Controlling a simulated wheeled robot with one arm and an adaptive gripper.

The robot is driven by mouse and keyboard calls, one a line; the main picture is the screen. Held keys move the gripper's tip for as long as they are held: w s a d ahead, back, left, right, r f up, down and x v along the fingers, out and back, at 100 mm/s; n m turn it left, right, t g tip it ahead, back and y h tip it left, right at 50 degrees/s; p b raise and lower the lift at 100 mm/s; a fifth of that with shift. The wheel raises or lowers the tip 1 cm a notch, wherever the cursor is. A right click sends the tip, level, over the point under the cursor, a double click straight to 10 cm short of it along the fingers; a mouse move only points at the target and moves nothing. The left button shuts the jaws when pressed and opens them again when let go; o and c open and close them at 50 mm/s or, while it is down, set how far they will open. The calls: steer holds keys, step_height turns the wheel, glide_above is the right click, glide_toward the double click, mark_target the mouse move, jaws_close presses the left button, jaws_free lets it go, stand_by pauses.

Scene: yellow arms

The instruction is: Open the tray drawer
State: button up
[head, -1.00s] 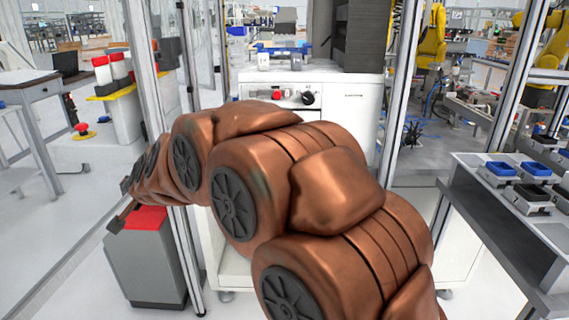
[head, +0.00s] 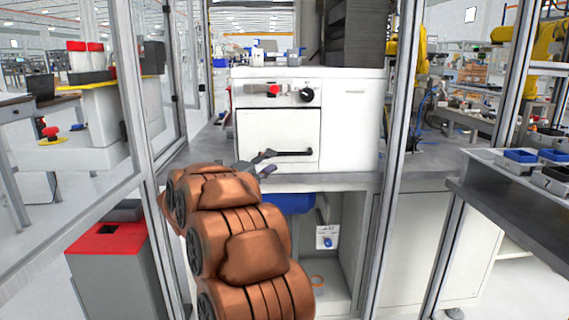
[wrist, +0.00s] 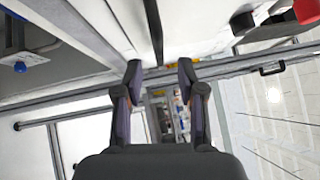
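The tray drawer (head: 270,130) is a white front panel on the white cabinet, with a black horizontal bar handle (head: 295,153) along its lower part. It looks shut. My gripper (head: 265,163) is close to the left end of the handle in the head view; I cannot tell whether it touches. In the wrist view my gripper (wrist: 160,70) has its two dark fingers apart with nothing held between them. A dark bar that looks like the handle (wrist: 153,30) lies ahead, lined up with the gap between the fingertips.
A red button (head: 274,89) and a black knob (head: 307,95) sit above the drawer. A grey ledge (head: 340,181) runs below it. Metal frame posts (head: 395,150) stand on both sides. A red-topped grey bin (head: 105,238) stands at left, a side table (head: 520,205) at right.

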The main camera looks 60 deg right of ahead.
mark_target(287, 155)
steer(key=shift+m+g, duration=0.3)
steer(key=shift+g, duration=0.1)
steer(key=shift+s+d+r, duration=0.1)
steer(key=shift+s+d, duration=0.2)
steer(key=shift+d, duration=1.05)
steer(key=shift+s+d+r, duration=0.15)
steer(key=shift+s+d, duration=0.15)
steer(key=shift+d, duration=1.05)
steer(key=shift+s+d+r, duration=0.1)
steer(key=shift+s+d, duration=0.2)
steer(key=shift+d, duration=1.05)
jaws_close()
